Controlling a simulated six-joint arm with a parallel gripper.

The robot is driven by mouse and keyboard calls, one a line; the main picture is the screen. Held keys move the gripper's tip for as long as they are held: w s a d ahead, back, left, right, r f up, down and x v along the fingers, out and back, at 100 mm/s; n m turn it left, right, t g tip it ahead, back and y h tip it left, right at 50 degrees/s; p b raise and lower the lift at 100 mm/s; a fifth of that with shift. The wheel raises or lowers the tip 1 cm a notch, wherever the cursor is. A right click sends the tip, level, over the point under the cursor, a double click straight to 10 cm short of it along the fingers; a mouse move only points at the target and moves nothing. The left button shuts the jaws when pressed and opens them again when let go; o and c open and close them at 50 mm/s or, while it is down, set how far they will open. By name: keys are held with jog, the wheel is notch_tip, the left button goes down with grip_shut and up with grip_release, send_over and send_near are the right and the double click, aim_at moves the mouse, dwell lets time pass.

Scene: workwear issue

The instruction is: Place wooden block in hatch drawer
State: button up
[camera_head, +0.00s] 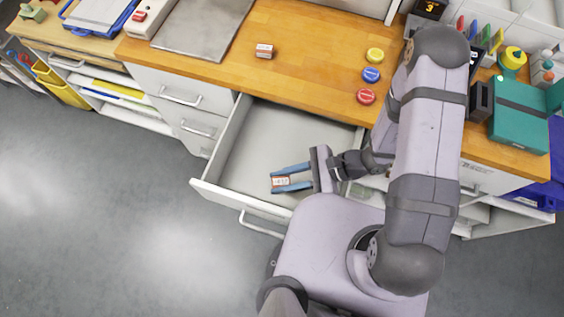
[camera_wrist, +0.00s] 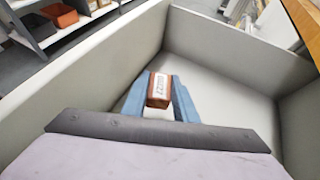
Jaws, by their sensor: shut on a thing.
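The wooden block (camera_wrist: 159,90), reddish brown with a white printed label, is held between the two blue fingers of my gripper (camera_wrist: 160,98). In the head view the block (camera_head: 280,182) shows at the fingertips of my gripper (camera_head: 281,181), inside the outline of the open drawer (camera_head: 240,208). The drawer is pulled out from under the counter, and its pale inside looks otherwise empty. In the wrist view the drawer walls (camera_wrist: 225,42) rise around the block. I cannot tell whether the block touches the drawer floor.
A similar labelled block (camera_head: 264,51) lies on the wooden counter (camera_head: 310,40). Yellow (camera_head: 375,55), blue (camera_head: 371,75) and red (camera_head: 366,96) round pieces lie to its right. A teal case (camera_head: 520,117) stands at the right. Shut drawers (camera_head: 180,88) are left of the open one.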

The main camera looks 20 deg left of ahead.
jog(key=shift+f, duration=0.1)
jog(key=shift+f+b, duration=0.4)
jog(key=shift+b, duration=0.05)
jog(key=shift+f, duration=0.15)
jog(key=o, duration=1)
jog(key=shift+o, duration=0.2)
jog(key=shift+r+p, duration=0.65)
jog(key=shift+r, duration=0.25)
jog(key=b+v, duration=0.1)
jog(key=v, duration=1)
jog(key=shift+d+b, duration=0.3)
jog(key=shift+d, duration=0.15)
